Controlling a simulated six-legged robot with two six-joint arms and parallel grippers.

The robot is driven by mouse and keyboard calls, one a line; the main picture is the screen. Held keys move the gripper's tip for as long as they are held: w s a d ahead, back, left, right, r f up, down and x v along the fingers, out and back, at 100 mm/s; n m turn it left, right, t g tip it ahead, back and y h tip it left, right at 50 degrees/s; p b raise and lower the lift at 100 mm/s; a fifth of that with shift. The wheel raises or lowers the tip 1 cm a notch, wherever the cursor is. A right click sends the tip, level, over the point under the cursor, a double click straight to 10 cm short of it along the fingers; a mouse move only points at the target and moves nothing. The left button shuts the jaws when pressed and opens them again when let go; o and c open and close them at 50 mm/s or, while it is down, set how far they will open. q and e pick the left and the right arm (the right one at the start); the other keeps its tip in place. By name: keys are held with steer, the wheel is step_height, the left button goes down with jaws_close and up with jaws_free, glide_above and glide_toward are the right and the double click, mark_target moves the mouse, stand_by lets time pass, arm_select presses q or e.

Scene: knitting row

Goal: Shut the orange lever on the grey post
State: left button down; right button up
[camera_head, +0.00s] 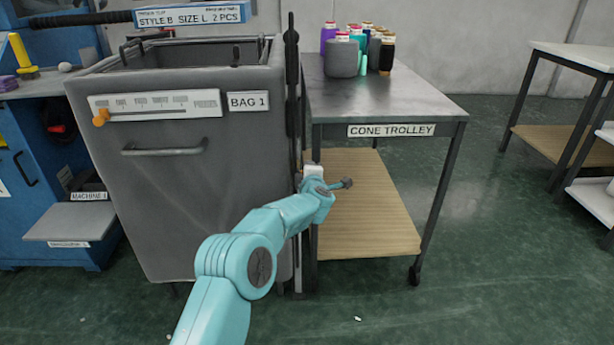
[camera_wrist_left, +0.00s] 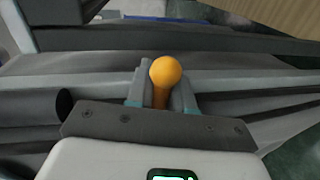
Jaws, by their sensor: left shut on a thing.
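The orange lever, with a round knob (camera_wrist_left: 165,71), sits between the two fingers of my left gripper (camera_wrist_left: 163,92) in the left wrist view. The fingers are shut on its stem below the knob. In the head view my left arm reaches forward to a dark grey upright post (camera_head: 292,85) between the bin and the trolley. My left gripper (camera_head: 312,172) is at the lower part of this post, partly hidden by its own wrist. The lever is hidden in the head view. My right gripper is not in view.
A grey bin (camera_head: 200,185) labelled BAG 1, with an orange slider knob (camera_head: 100,117), stands left of the post. The cone trolley (camera_head: 440,100) with several yarn cones stands close on the right. Open floor (camera_head: 490,240) lies further right.

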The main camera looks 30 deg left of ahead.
arm_select(q)
steer(key=shift+r+n, duration=0.15)
steer(key=shift+n, duration=0.35)
steer(key=shift+r, duration=0.15)
steer(key=c, duration=1.4)
jaws_free()
steer(key=p+v, duration=0.1)
steer(key=v, duration=1.5)
steer(key=shift+s, duration=0.2)
